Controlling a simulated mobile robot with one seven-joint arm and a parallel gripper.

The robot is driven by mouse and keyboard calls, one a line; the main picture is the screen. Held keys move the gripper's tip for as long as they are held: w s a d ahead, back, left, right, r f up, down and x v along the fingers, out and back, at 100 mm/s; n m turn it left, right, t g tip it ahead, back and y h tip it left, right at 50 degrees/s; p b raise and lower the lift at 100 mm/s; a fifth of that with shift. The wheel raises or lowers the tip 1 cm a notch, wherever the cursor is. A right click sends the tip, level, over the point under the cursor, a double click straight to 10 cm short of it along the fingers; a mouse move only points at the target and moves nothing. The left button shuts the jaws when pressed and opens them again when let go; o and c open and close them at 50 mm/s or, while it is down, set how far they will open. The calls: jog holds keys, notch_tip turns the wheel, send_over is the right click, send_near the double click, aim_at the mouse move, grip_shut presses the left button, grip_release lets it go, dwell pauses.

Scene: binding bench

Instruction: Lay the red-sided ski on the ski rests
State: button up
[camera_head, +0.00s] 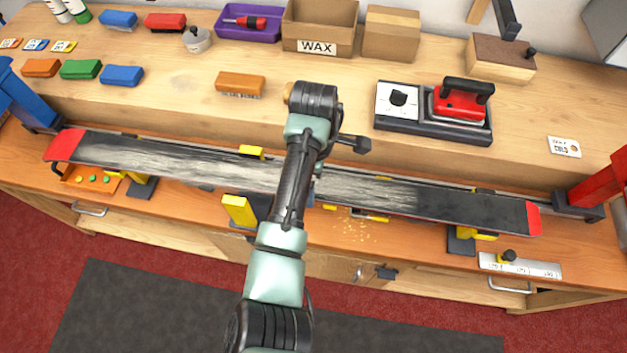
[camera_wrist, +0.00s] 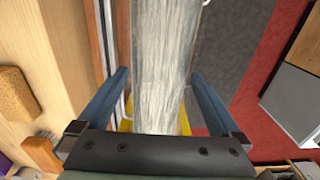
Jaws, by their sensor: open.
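A long ski (camera_head: 420,197) with red ends and a dark, whitish-streaked upturned face lies lengthwise along the front of the bench. Yellow ski rests (camera_head: 239,211) show beside and under it, with another near its right end (camera_head: 478,236). Whether the ski touches every rest cannot be told. My arm crosses over the ski's middle and hides part of it. In the wrist view my gripper (camera_wrist: 159,76) is open, with one blue-grey finger on each side of the ski (camera_wrist: 165,60). Visible gaps separate the fingers from its edges.
A red waxing iron (camera_head: 462,103) stands on its base behind the ski. Wax blocks, a purple tray (camera_head: 248,27) and a WAX box (camera_head: 318,28) stand further back. Blue (camera_head: 28,103) and red (camera_head: 598,190) end clamps flank the ski. An orange tray (camera_head: 88,180) sits at the left.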

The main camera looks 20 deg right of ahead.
notch_tip(320, 180, up, 11)
jog(key=p, duration=0.2)
